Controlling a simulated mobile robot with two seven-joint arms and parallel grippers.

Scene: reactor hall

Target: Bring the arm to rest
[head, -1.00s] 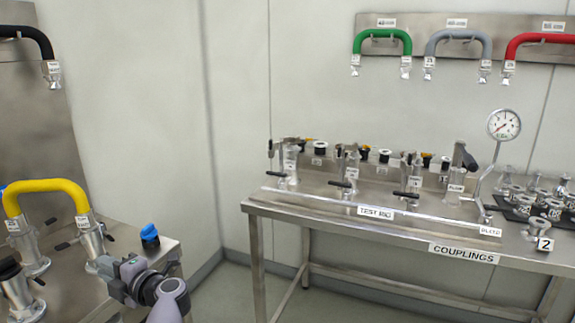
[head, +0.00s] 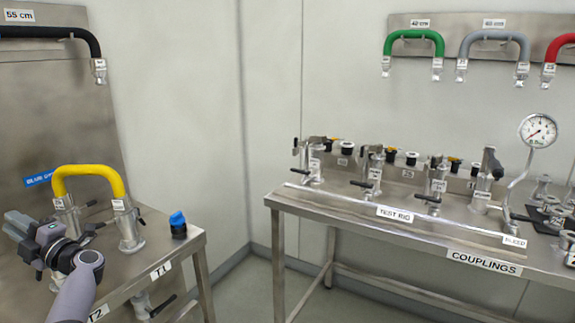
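My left gripper (head: 22,232) is at the lower left of the head view, with its arm coming up from the bottom edge. It is in front of the left post under the yellow hose (head: 88,172). I cannot tell whether its fingers are open or shut, or whether they touch anything. The yellow hose arches between two metal fittings on the left steel table (head: 185,245). My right gripper is not in view.
A blue-capped piece (head: 178,224) stands near the left table's corner. Across a gap, the couplings table (head: 350,209) carries the test rig's valves and a pressure gauge (head: 538,131). Green (head: 413,36), grey (head: 492,40) and red (head: 560,46) hoses hang on the wall.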

